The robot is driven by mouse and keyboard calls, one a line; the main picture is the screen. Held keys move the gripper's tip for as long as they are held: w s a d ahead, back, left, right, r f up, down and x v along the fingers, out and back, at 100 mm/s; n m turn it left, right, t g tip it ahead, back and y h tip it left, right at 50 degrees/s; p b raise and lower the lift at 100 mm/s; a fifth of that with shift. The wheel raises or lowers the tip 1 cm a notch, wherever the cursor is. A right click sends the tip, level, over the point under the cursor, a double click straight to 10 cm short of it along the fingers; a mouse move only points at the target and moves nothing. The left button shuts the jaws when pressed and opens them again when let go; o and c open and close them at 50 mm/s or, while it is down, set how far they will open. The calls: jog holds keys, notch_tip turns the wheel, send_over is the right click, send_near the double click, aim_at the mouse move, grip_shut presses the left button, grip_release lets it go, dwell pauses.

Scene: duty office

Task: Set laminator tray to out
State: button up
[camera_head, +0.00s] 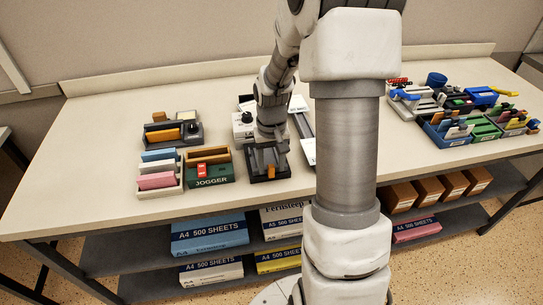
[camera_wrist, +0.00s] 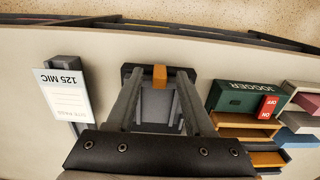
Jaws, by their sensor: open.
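The laminator (camera_head: 243,124) is a pale box with a black knob, partly hidden behind my arm. In front of it is a dark tray (camera_head: 285,174) with an orange tab (camera_head: 271,171) at its front edge. In the wrist view the tray (camera_wrist: 132,72) lies below my gripper, and the orange tab (camera_wrist: 160,76) shows between the fingers. My gripper (camera_head: 264,160) points down over the tray. Its fingers (camera_wrist: 158,88) are open, one on each side of the tab. I cannot tell whether they touch the tray.
A green jogger (camera_head: 213,175) and a rack with coloured slabs (camera_head: 157,181) stand left of the tray. A pouch card marked 125 MIC (camera_wrist: 62,95) lies on its other side. Trays of stationery (camera_head: 445,128) fill the right end. The table front (camera_head: 100,205) is bare.

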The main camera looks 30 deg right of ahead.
notch_tip(320, 180, up, 17)
jog(key=p, duration=0.1)
jog(key=shift+r, duration=0.2)
dwell(0.5)
jog(key=s+a+r+n+t, duration=0.1)
jog(key=s+a+r+t, duration=0.1)
jog(key=s+a, duration=0.4)
jog(key=s+a+r+n+t, duration=0.2)
jog(key=s+a, duration=0.4)
jog(key=s, duration=0.4)
notch_tip(320, 180, up, 2)
jog(key=shift+s+t, duration=0.35)
jog(key=shift+t, duration=0.45)
jog(key=shift+d, duration=0.1)
